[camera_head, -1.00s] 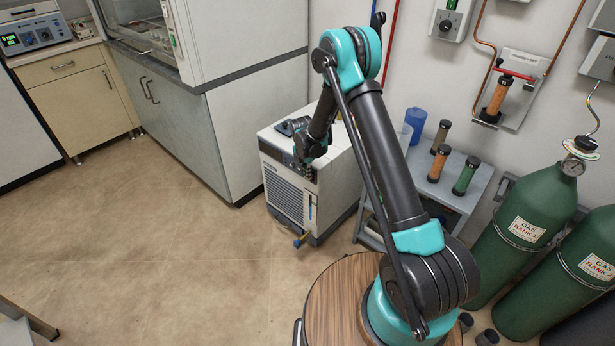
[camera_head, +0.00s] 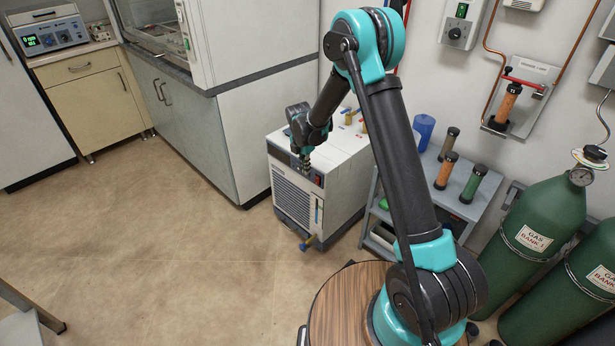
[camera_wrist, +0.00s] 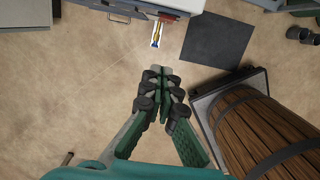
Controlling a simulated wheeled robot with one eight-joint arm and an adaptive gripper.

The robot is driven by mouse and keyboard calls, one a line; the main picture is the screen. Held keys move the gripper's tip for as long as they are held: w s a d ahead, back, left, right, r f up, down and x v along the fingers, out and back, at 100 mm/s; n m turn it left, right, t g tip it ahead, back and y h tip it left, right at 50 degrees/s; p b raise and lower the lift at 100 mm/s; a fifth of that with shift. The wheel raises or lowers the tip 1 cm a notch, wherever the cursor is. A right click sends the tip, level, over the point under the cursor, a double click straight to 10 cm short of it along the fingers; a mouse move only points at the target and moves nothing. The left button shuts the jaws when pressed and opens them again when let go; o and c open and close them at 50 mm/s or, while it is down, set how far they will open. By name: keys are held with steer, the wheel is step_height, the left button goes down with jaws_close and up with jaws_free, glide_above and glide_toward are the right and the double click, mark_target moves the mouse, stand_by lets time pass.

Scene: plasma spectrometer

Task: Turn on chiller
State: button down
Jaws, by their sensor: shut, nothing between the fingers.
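The chiller (camera_head: 345,170) is a white box with a louvred front, standing on the floor beside the grey cabinet. Its dark control strip runs along the top of the front, with a small red spot (camera_head: 318,180) near the right end. My gripper (camera_head: 304,168) points down in front of that strip and hides part of it; I cannot tell whether it touches. In the wrist view my gripper (camera_wrist: 160,72) is shut and empty, above the floor. There the chiller's lower edge (camera_wrist: 130,3) shows at the top, with its blue and brass drain valve (camera_wrist: 156,36).
A grey cart (camera_head: 455,190) with several cylinders stands right of the chiller. Green gas tanks (camera_head: 535,215) stand at the right. The grey cabinet (camera_head: 195,125) is at the left. A wooden barrel (camera_wrist: 262,125) is at right in the wrist view. The floor (camera_head: 170,240) in front is clear.

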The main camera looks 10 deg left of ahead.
mark_target(317, 180)
steer(key=shift+s+r, duration=0.1)
steer(key=shift+r, duration=0.7)
steer(key=shift+s+a+f, duration=0.1)
steer(key=shift+a+f, duration=0.05)
steer(key=shift+f, duration=0.4)
steer(key=w+d+f, duration=0.3)
steer(key=w+f, duration=0.1)
steer(key=f, duration=0.6)
steer(key=shift+d+f, duration=0.15)
steer(key=shift+f, duration=0.05)
